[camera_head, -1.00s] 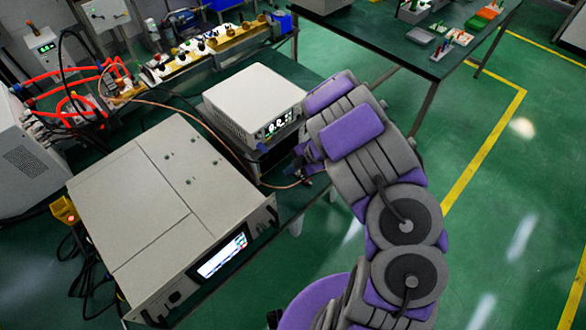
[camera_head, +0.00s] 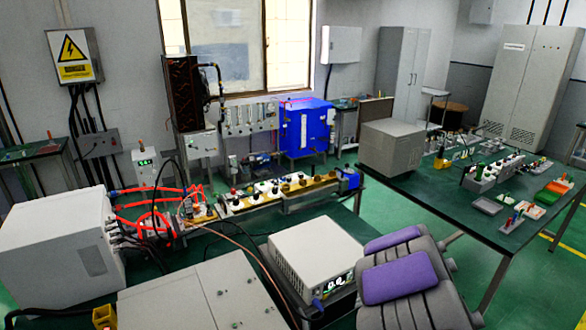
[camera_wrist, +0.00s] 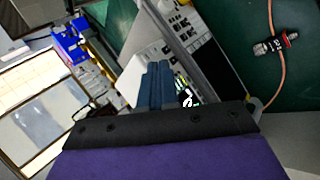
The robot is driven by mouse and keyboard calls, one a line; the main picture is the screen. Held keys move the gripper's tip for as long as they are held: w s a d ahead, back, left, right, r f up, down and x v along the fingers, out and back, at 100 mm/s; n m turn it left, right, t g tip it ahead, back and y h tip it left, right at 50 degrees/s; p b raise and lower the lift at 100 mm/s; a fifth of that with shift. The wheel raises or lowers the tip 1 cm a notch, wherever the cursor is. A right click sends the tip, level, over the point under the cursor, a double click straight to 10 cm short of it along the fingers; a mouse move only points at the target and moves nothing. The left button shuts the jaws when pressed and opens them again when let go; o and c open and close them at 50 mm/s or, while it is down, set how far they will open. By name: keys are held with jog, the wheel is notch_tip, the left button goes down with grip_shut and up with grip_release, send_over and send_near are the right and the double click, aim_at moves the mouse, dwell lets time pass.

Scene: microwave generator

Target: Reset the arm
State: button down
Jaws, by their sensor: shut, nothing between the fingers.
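My arm (camera_head: 400,280), grey with purple pads, rises at the lower right of the head view, in front of the right side of a small white instrument (camera_head: 305,245) with a lit display. My gripper (camera_wrist: 158,72) shows in the wrist view as two dark blue fingers side by side, shut with nothing between them. The fingers lie in front of a white instrument face with a lit display, which is partly hidden. In the head view I cannot make out the fingertips clearly.
A large beige box (camera_head: 190,295) stands left of the white instrument. A cable with a small connector (camera_wrist: 275,43) lies over green at the upper right of the wrist view. A dark table (camera_head: 450,200) with a grey box (camera_head: 392,147) and small parts stands at the right.

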jog(key=s+d+r+m+g+h, duration=0.2)
jog(key=s+d+r+m+h, duration=0.55)
jog(key=s+r, duration=0.65)
jog(key=s+a+f+m+g+y, duration=0.1)
jog(key=s+a+m+g+y, duration=0.1)
jog(key=s+a, duration=0.4)
jog(key=s+a+f+m+g+y, duration=0.1)
jog(key=s+a+m+g+y, duration=0.2)
jog(key=s+a, duration=0.4)
jog(key=s+a+f+m+g+y, duration=0.1)
jog(key=s+a+m+g+y, duration=0.2)
jog(key=s, duration=1.5)
jog(key=a+m, duration=0.1)
jog(key=a, duration=0.3)
jog(key=shift+s+f, duration=0.3)
jog(key=shift+a, duration=0.35)
jog(key=shift+d, duration=0.1)
